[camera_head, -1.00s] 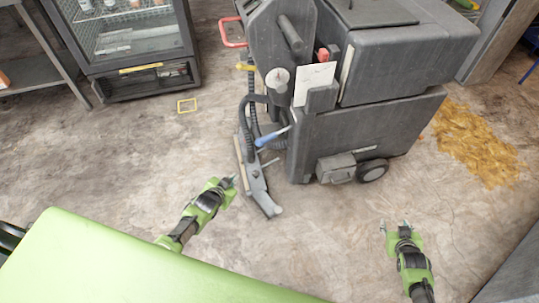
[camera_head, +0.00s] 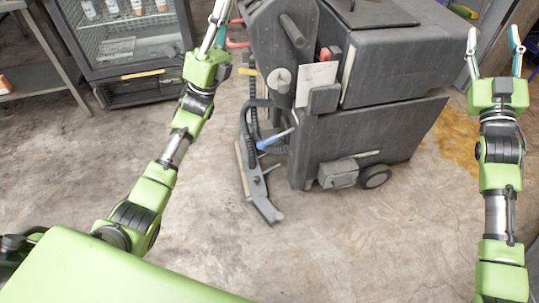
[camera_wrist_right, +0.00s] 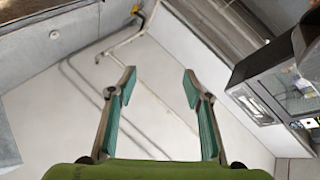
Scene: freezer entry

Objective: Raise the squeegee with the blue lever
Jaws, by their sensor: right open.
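The blue lever (camera_head: 272,139) sticks out at the rear of the dark grey floor-cleaning machine (camera_head: 345,140), pointing up to the right. The squeegee (camera_head: 260,188) is a long dark bar below it, low at the floor. My left gripper (camera_head: 221,12) is raised above and left of the lever, apart from it. Its fingers are seen nearly edge-on and reach the top edge, so their gap is unclear. My right gripper (camera_head: 493,42) is raised at the far right, open and empty, far from the lever. Its spread fingers also show in the right wrist view (camera_wrist_right: 158,82).
A glass-door fridge (camera_head: 125,45) and a metal shelf (camera_head: 40,75) stand at the upper left. A yellow-brown spill (camera_head: 458,135) lies right of the machine. The floor in front of the machine is clear.

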